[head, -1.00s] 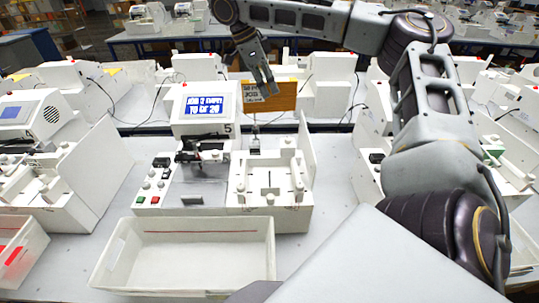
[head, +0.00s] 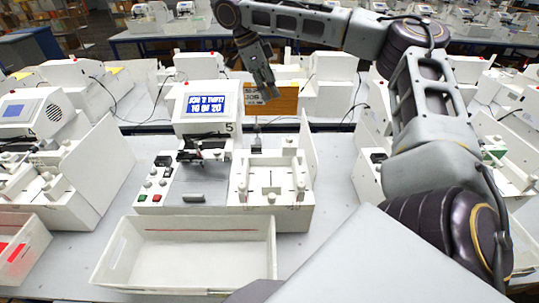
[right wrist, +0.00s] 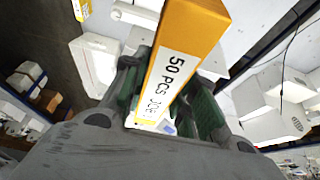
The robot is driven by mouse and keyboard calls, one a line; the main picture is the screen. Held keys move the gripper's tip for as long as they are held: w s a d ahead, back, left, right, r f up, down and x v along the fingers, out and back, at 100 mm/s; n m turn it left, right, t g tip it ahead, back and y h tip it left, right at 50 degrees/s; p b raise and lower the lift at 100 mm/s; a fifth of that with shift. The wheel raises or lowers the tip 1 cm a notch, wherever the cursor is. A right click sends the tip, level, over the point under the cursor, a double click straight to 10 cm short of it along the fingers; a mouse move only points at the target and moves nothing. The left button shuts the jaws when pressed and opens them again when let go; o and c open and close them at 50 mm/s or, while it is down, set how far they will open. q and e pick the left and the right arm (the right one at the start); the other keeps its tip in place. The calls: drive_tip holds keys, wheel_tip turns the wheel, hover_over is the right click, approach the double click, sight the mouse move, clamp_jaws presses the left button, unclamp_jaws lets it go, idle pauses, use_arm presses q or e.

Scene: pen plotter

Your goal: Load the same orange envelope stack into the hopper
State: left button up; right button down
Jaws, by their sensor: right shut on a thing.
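An orange envelope stack (head: 279,98) with a white label is held up behind the plotter, right of its screen. My right gripper (head: 264,92) is shut on it. In the right wrist view the stack (right wrist: 188,40) stands out between the green-padded fingers (right wrist: 165,105), its label reading "50 PCS". The hopper (head: 271,181) is the white guided bay on the right of the plotter; it looks empty. The stack is apart from the hopper, beyond and above it. The left gripper is not in view.
The plotter's screen (head: 206,106) shows blue text, partly legible, with "10 OF 20". A white empty bin (head: 185,262) stands in front. A tall white side panel (head: 307,155) borders the hopper on the right. Similar machines stand left and right.

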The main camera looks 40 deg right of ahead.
wheel_tip(320, 180, down, 23)
drive_tip(key=shift+r, duration=0.2)
idle(3.2)
idle(0.4)
drive_tip(key=shift+f, duration=1.95)
drive_tip(key=shift+f, duration=0.15)
drive_tip(key=c, duration=1.1)
unclamp_jaws()
drive_tip(key=shift+w+a+r, duration=0.5)
drive_tip(key=shift+w+a, duration=0.9)
drive_tip(key=shift+a, duration=0.3)
drive_tip(key=shift+w+a+r, duration=0.55)
drive_tip(key=shift+w+a, duration=0.9)
drive_tip(key=shift+a, duration=0.2)
drive_tip(key=shift+w+a+r, duration=0.5)
drive_tip(key=shift+w+a, duration=0.9)
drive_tip(key=shift+a, duration=0.3)
